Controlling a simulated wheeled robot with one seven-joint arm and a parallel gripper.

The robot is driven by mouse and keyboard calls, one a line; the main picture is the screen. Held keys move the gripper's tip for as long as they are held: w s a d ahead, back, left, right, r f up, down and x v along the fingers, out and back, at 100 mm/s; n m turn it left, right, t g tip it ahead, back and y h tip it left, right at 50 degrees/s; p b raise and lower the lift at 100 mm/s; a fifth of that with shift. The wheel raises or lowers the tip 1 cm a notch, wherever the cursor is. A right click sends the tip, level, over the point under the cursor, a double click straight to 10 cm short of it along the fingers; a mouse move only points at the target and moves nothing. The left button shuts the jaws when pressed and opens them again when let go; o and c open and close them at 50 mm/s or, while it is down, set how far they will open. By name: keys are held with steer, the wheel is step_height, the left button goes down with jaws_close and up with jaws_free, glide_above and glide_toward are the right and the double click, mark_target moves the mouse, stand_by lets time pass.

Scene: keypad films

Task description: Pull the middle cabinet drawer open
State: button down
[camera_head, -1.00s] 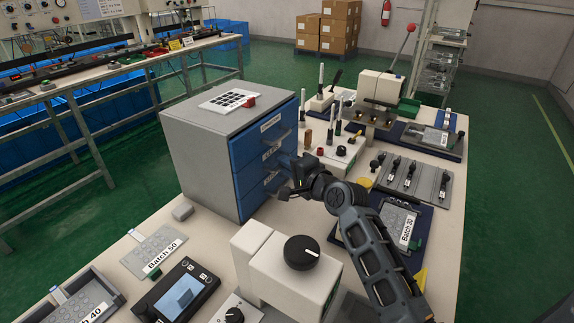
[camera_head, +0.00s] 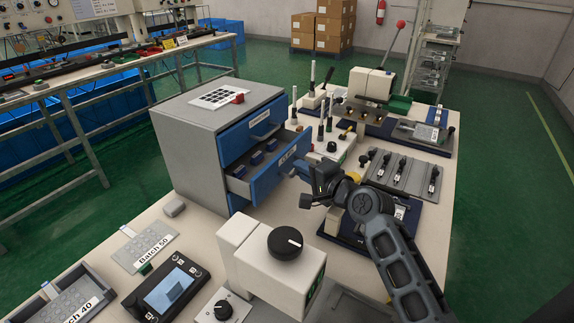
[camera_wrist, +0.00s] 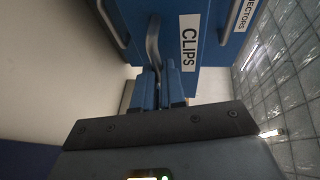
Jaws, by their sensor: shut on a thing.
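The grey cabinet (camera_head: 180,150) with blue drawer fronts stands on the table, left of my arm. Its middle drawer (camera_head: 280,178) is pulled partway out and shows small dark blue items inside. In the wrist view the drawer front (camera_wrist: 206,50) carries a "CLIPS" label. My gripper (camera_head: 304,172) is at the front of this drawer. In the wrist view my gripper (camera_wrist: 160,82) is shut on the curved grey drawer handle (camera_wrist: 153,42). The top drawer (camera_head: 252,128) is closed. The bottom drawer is mostly hidden beneath the open one.
A white box with a black knob (camera_head: 285,242) stands in front of the cabinet. Fixtures and small upright tools crowd the table to the right, including a press with a red-tipped lever (camera_head: 400,24).

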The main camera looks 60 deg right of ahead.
steer(key=s, duration=0.4)
steer(key=shift+s+a+b, duration=0.1)
steer(key=shift+s+b, duration=0.2)
steer(key=shift+s, duration=0.05)
steer(key=shift+f, duration=0.1)
steer(key=c, duration=1.2)
jaws_free()
steer(key=b+v, duration=0.1)
steer(key=v, duration=0.5)
steer(key=shift+v, duration=0.85)
